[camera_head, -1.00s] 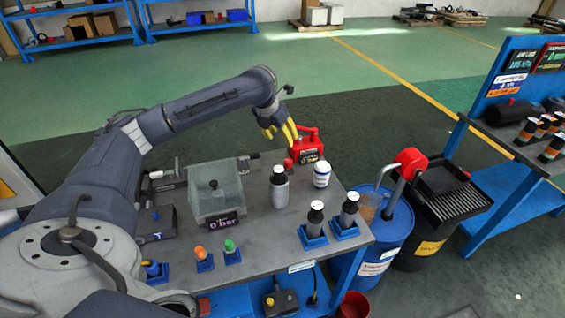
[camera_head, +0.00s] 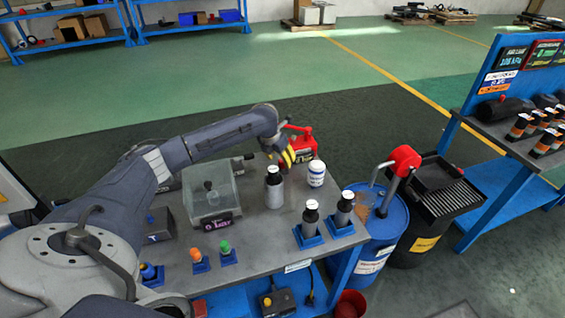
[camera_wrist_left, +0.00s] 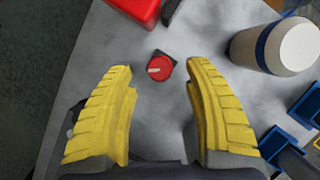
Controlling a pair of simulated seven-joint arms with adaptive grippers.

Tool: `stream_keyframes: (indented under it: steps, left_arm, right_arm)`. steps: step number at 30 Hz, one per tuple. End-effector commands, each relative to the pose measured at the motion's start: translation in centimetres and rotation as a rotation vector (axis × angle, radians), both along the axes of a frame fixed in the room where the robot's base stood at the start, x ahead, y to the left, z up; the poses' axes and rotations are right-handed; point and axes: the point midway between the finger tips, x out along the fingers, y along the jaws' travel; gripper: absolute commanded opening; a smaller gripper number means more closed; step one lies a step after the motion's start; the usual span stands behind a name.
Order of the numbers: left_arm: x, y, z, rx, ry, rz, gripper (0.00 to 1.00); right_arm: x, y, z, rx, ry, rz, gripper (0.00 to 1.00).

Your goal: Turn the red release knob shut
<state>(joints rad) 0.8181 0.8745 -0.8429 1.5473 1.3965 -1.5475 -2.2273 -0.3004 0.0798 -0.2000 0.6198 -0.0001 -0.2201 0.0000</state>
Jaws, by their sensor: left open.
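The red release knob (camera_wrist_left: 160,66) shows in the left wrist view, round with a pale pointer bar, on a small dark base on the grey bench (camera_wrist_left: 155,120). My left gripper (camera_head: 289,157) has yellow ribbed fingers. In the left wrist view its fingers are open and empty, with the knob between the tips and a gap on both sides. I cannot tell how far the tips are above the knob. In the head view I cannot make out the knob near the gripper. My right gripper is not in view.
A white jar (camera_head: 316,174) and a black-capped bottle (camera_head: 274,190) stand close by. A clear box (camera_head: 210,196) is on the bench to the left. Blue holders with bottles (camera_head: 309,222) sit at the front right.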

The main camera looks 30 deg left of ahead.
Motion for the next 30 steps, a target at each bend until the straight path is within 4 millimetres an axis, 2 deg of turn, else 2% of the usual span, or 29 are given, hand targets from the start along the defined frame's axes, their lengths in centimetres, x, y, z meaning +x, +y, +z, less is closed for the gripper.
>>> stream_keyframes:
  steps: [3, 9, 23, 30]
  left_arm:
    - [0.5, -0.1, -1.5, -0.002, 0.002, 0.001, 0.52]
    - [1.1, -0.1, -2.7, 0.0, 0.0, 0.0, 0.52]
    - [1.3, 0.0, -3.2, 0.0, 0.0, -0.001, 0.53]
    - [1.3, 0.0, -3.2, 0.0, 0.0, -0.001, 0.25]
  right_arm:
    - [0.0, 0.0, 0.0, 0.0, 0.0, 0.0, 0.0]
    - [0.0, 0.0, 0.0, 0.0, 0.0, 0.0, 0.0]
    - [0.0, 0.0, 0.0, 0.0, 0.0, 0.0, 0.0]
    - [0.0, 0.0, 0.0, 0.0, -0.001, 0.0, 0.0]
